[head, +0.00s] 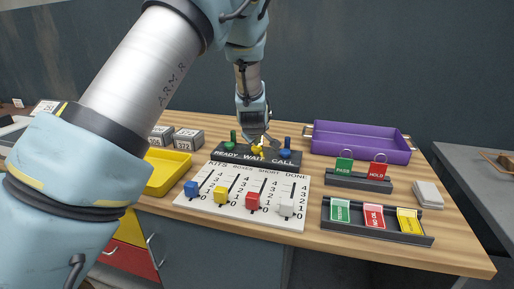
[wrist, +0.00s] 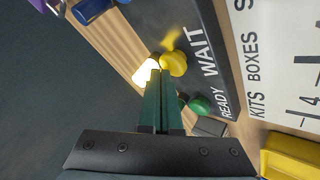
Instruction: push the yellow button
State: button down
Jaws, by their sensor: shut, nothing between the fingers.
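The yellow button (head: 257,150) is in the middle of the dark panel (head: 238,156), by the word WAIT. In the wrist view the round yellow button (wrist: 174,63) is just past my fingertips. My gripper (wrist: 160,76) is shut and empty, its dark green fingers together and pointing at the button area. In the head view my gripper (head: 259,137) is over the middle of the panel. I cannot tell whether the tips touch the button. A glowing pale yellow lamp (wrist: 146,72) is beside the yellow button. The green button (wrist: 200,104) is by READY, and the blue button (head: 285,153) by CALL.
A white slider board (head: 245,212) lies in front of the panel. A purple tray (head: 360,140) stands to the right, a yellow tray (head: 168,172) to the left. Grey boxes (head: 188,139) stand at the back left. Card racks (head: 376,226) are at the right.

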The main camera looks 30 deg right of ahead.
aim_at(257, 149)
jog(key=shift+f, duration=0.3)
dwell(0.4)
jog(key=shift+r+p, duration=0.35)
jog(key=shift+r, duration=0.4)
jog(key=shift+r, duration=0.1)
notch_tip(257, 149, up, 6)
jog(key=p, duration=0.4)
